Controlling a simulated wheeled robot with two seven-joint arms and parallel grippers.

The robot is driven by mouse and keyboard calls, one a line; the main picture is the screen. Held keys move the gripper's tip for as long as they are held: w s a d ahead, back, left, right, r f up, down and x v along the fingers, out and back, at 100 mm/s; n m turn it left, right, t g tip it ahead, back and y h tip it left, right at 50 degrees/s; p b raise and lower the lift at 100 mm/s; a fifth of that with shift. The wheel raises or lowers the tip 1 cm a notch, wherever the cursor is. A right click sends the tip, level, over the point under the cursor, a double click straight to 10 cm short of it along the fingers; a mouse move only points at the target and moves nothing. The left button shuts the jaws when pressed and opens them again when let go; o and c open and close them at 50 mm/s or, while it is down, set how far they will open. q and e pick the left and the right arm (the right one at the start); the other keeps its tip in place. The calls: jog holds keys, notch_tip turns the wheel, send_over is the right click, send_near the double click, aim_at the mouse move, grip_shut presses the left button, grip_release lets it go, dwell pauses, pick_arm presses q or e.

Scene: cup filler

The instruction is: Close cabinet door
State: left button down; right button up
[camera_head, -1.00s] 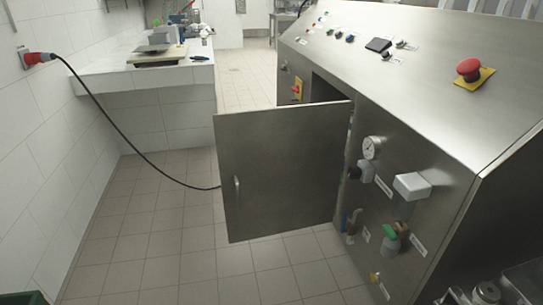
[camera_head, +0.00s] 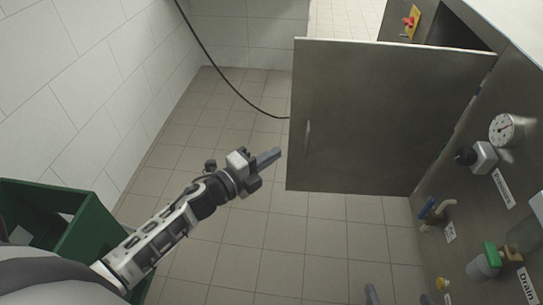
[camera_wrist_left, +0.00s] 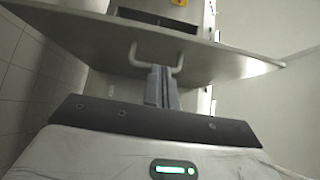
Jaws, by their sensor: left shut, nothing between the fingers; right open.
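The steel cabinet door (camera_head: 385,120) stands open, swung out from the front of the machine. Its handle (camera_head: 308,138) is near the door's left edge. My left gripper (camera_head: 270,157) is shut and empty, to the left of and a little below the handle in the head view. In the left wrist view, the shut fingers (camera_wrist_left: 162,88) point at the door (camera_wrist_left: 215,58) and overlap the handle (camera_wrist_left: 133,55); contact cannot be told. My right gripper (camera_head: 398,296) shows only two separated fingertips at the bottom edge.
A green bin (camera_head: 90,230) stands at the lower left. A black cable (camera_head: 225,80) runs down behind the door. The machine front carries a gauge (camera_head: 506,130), valves and hoses. Tiled floor (camera_head: 240,235) is clear below the door.

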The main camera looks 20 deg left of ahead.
aim_at(294, 142)
pick_arm(q)
jog(key=x, duration=0.7)
jog(key=shift+w+d, duration=0.1)
jog(key=shift+w, duration=0.15)
